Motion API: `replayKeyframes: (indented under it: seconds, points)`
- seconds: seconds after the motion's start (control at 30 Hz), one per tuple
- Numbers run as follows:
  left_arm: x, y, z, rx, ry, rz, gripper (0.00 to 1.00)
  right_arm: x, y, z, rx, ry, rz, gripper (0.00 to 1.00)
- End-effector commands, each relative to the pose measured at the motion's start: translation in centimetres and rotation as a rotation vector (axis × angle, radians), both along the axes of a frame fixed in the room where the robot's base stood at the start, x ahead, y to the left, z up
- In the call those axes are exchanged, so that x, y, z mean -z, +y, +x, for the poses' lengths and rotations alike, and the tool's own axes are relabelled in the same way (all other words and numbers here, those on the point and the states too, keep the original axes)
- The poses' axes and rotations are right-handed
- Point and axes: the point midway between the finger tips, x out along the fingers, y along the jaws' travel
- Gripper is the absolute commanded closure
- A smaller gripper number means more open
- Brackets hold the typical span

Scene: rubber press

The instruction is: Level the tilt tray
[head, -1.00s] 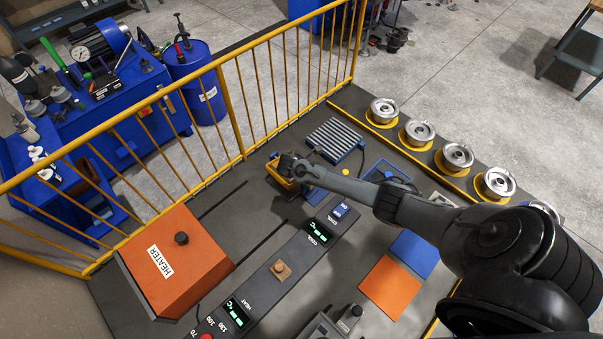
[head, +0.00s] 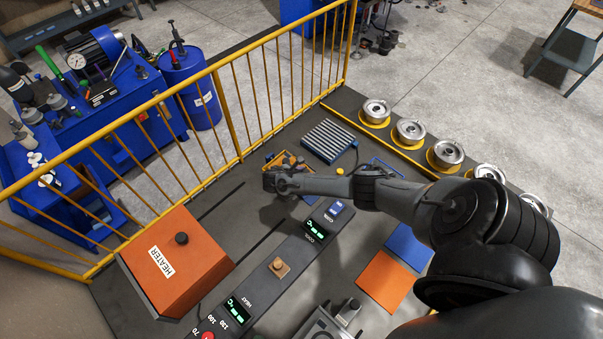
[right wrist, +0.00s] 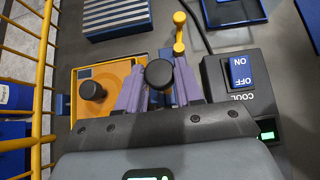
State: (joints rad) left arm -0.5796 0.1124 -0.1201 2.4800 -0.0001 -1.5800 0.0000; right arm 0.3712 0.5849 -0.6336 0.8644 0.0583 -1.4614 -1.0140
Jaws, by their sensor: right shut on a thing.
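The tilt tray (head: 276,159) is a small orange tray beside the fence, behind my right gripper in the head view. In the right wrist view the orange tray (right wrist: 117,69) lies left of centre, with a black knob (right wrist: 92,90) on its left part. My right gripper (right wrist: 159,88) is shut on a second black round knob (right wrist: 159,74), which shows between its purple-grey fingers. In the head view my right gripper (head: 272,180) is at the tray's near side and hides part of it. I cannot tell how far the tray tilts. My left gripper is not in view.
A ribbed cooling plate (head: 329,140) stands just beyond the tray. The COOL switch box (right wrist: 240,85) is close on the right in the wrist view. The yellow fence (head: 228,115) runs close behind. An orange heater box (head: 176,262) stands at the lower left.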

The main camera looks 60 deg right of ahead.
Motion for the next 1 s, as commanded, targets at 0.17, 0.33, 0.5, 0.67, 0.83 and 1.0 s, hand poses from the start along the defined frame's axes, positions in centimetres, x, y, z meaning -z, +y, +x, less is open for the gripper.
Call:
replayKeyframes:
  seconds: [0.17,0.33,0.5,0.67,0.83,1.0]
  points:
    - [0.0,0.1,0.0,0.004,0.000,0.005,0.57,0.0,0.1,0.0,-0.001,0.001,0.000,1.00]
    - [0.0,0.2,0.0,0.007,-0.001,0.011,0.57,0.0,0.1,0.0,-0.001,0.000,0.001,0.51]
    - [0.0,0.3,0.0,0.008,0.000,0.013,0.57,0.0,0.1,0.0,-0.001,0.000,0.001,0.40]
    - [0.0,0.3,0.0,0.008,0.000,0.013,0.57,0.0,0.1,0.0,-0.001,0.000,0.001,0.40]
    - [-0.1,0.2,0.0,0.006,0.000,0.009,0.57,-0.5,0.6,0.2,-0.001,-0.001,0.001,0.40]
    - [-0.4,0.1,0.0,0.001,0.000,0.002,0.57,-2.0,2.3,0.8,-0.002,-0.002,0.001,0.40]
